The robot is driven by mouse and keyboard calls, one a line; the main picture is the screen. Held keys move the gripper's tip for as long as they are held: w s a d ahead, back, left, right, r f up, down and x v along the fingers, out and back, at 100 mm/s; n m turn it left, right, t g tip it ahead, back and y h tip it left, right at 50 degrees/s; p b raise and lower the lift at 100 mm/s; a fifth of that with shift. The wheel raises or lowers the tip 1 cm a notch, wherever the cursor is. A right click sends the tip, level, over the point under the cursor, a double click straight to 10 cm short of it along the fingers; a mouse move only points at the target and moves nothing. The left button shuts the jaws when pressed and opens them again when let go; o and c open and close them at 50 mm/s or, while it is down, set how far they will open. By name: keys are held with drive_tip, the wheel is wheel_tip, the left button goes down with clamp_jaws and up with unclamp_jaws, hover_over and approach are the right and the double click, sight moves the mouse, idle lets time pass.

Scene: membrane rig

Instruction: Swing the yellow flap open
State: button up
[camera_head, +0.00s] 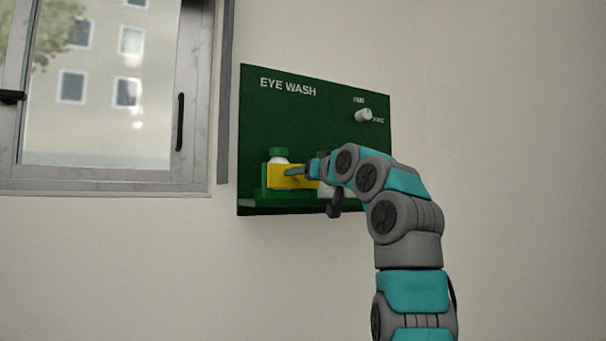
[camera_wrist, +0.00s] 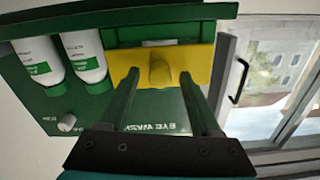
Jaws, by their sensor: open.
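The yellow flap (camera_head: 280,177) is on the left of the green eye wash board, across the front of a white bottle with a green cap (camera_head: 279,152). In the wrist view the flap (camera_wrist: 203,62) is a wide yellow plate with a raised yellow knob (camera_wrist: 160,72) at its middle. It looks closed over the holder. My gripper (camera_head: 291,171) is at the flap's front. In the wrist view my gripper (camera_wrist: 160,76) is open, with one finger on each side of the knob. I cannot tell whether the fingers touch the flap.
The green board (camera_head: 315,120) hangs on the wall with a shelf along its bottom. A white dial (camera_head: 364,115) sits at its upper right. Two white bottles (camera_wrist: 40,62) (camera_wrist: 85,57) stand beside the flap. A window (camera_head: 100,90) is to the left.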

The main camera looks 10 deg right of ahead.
clamp_jaws()
idle(0.5)
idle(0.9)
